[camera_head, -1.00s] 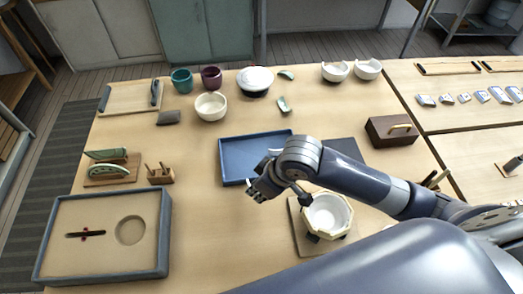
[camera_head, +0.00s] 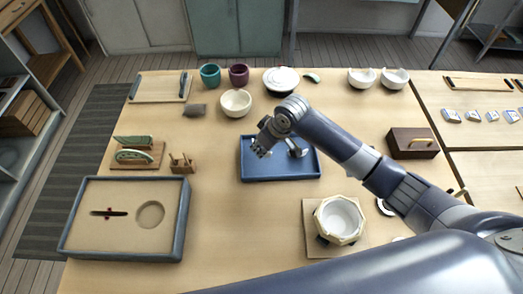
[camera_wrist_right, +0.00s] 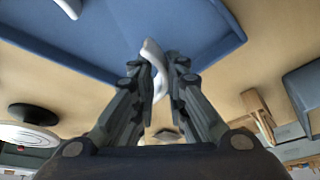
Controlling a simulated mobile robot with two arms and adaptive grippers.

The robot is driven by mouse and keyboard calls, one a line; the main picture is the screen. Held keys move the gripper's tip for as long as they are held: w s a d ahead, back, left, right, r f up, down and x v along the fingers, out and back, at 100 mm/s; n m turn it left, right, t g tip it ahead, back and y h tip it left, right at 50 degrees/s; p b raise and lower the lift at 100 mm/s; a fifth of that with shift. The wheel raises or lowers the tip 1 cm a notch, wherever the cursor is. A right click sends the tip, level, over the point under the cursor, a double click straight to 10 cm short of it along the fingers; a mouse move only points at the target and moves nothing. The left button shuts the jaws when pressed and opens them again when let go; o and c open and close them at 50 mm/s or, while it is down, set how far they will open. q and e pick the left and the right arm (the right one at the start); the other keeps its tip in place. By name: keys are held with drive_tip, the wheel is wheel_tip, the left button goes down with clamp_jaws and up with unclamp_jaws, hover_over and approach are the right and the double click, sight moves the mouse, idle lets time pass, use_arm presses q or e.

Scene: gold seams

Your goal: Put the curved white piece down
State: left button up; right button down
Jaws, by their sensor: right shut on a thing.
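My right gripper (camera_head: 262,148) hangs over the left part of the blue tray (camera_head: 300,173). In the right wrist view its two fingers (camera_wrist_right: 158,78) are closed on the curved white piece (camera_wrist_right: 152,52), which sticks out past the fingertips as a thin curved sliver. The blue tray (camera_wrist_right: 205,20) lies beyond the fingertips there. In the head view the held piece is mostly hidden by the gripper. I cannot tell whether it touches the tray. My left gripper is not in view.
A white bowl in an octagonal holder (camera_head: 340,220) stands in front of the tray. A cream bowl (camera_head: 236,103) and a white dish (camera_head: 281,79) stand behind. A wooden box (camera_head: 411,143) is at right, a grey-rimmed tray (camera_head: 182,222) at left.

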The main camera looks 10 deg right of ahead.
drive_tip(key=shift+f, duration=1.3)
drive_tip(key=shift+s, duration=0.1)
drive_tip(key=c, duration=1.6)
unclamp_jaws()
drive_tip(key=shift+f, duration=0.15)
drive_tip(key=v, duration=1.2)
drive_tip(key=shift+r, duration=0.2)
drive_tip(key=shift+f, duration=0.1)
